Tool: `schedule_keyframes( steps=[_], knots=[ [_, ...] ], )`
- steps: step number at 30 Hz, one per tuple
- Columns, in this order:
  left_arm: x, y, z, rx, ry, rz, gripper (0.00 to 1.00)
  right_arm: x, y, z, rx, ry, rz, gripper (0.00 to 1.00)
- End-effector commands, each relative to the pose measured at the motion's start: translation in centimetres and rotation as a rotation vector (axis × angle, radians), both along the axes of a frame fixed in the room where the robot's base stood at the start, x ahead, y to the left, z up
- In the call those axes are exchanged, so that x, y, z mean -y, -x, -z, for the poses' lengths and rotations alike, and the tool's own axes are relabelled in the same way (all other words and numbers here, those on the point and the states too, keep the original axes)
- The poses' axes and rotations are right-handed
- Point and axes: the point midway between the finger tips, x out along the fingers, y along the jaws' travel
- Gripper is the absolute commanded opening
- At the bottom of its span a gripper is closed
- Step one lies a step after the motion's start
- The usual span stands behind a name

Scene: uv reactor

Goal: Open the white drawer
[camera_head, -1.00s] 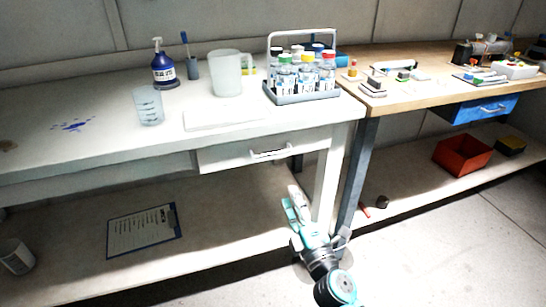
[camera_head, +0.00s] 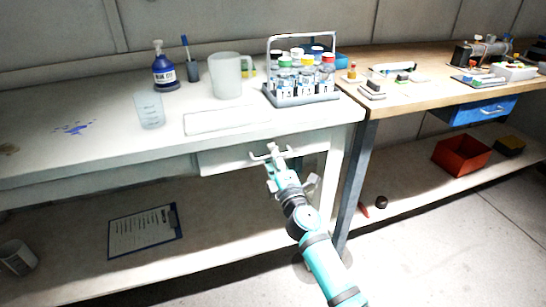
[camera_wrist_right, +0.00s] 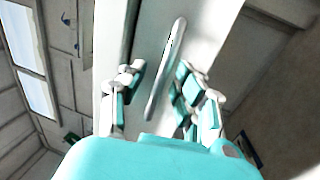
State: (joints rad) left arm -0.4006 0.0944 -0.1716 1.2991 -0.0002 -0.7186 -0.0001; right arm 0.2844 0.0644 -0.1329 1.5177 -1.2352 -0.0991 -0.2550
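The white drawer (camera_head: 228,160) is under the white table top and looks shut in the head view. Its bar handle (camera_head: 258,156) is partly hidden behind my right gripper (camera_head: 272,157). In the right wrist view, the drawer front (camera_wrist_right: 195,45) fills the middle, and the handle (camera_wrist_right: 166,70) runs slantwise between the two fingers. My right gripper (camera_wrist_right: 160,92) is open there, with a finger on each side of the handle. Whether a finger touches the handle cannot be told. My left gripper is in neither view.
The white table (camera_head: 80,105) carries a bottle rack (camera_head: 300,97), a frosted jug (camera_head: 228,76), a blue bottle (camera_head: 164,70) and a beaker (camera_head: 149,110). A clipboard (camera_head: 143,230) lies on the lower shelf. A wooden bench with a blue drawer (camera_head: 480,110) stands at right.

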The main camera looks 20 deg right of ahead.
Motion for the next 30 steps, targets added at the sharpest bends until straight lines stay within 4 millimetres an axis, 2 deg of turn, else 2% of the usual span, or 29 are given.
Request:
schedule_keyframes(
  steps=[6, 13, 14, 30],
  knots=[
    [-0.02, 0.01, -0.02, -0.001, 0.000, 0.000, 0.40, -0.02, 0.01, 0.01, 0.000, 0.000, 0.000, 0.31],
    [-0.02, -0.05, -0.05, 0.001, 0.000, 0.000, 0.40, -0.02, 0.03, 0.02, 0.000, 0.000, 0.000, 0.01],
    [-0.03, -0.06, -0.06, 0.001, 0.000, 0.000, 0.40, -0.02, 0.03, 0.01, 0.000, 0.000, 0.000, 0.00],
    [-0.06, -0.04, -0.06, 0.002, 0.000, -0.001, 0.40, -0.09, 0.05, 0.06, -0.001, 0.000, 0.000, 0.00]
  ],
)
